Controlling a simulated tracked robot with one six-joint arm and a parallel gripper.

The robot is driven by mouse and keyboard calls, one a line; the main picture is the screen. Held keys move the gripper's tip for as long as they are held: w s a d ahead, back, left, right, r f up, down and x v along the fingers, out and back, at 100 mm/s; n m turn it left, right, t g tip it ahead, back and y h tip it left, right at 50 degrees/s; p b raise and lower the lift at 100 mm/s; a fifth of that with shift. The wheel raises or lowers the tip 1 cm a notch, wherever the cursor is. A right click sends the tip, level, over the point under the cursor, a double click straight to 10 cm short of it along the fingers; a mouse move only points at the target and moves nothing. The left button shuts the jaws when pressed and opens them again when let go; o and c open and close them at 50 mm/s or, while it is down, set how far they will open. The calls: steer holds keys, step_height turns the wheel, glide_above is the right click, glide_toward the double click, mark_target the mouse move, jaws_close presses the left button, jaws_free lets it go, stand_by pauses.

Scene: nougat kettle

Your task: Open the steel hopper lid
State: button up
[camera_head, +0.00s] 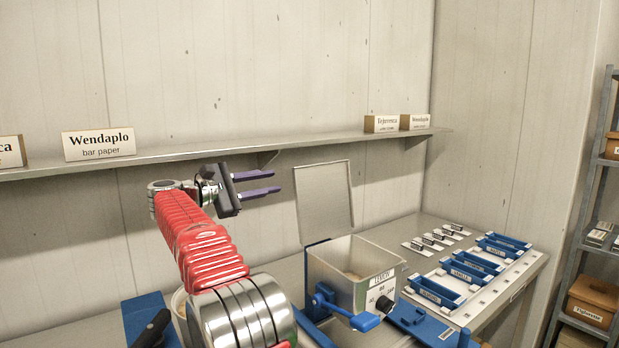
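The steel hopper (335,279) is a square metal box with a printed label on its front, standing on the bench. Its flat steel lid (324,203) stands upright and tilted back behind the box, so the top is open. Some pale brownish contents show inside. My gripper (275,182) is to the left of the lid and near the height of its upper part, its two purple fingers pointing right. The fingers are apart with nothing between them. They look clear of the lid, but the depth gap is hard to judge.
A blue lever (345,311) is at the hopper's front. Blue labelled trays (470,271) and small cards (437,238) lie on the right of the bench. A wall shelf (225,152) with label boxes runs behind my arm. A grey rack (577,215) stands at far right.

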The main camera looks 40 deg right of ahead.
mark_target(309, 174)
steer(key=shift+s+n, duration=0.25)
steer(key=shift+n, duration=0.05)
steer(key=shift+d, duration=0.1)
steer(key=d, duration=1.3)
steer(key=shift+w+d, duration=0.15)
steer(key=shift+d, duration=0.2)
steer(key=shift+c, duration=0.5)
steer(key=c, duration=0.6)
steer(key=shift+r, duration=0.1)
jaws_close()
steer(key=shift+r, duration=0.1)
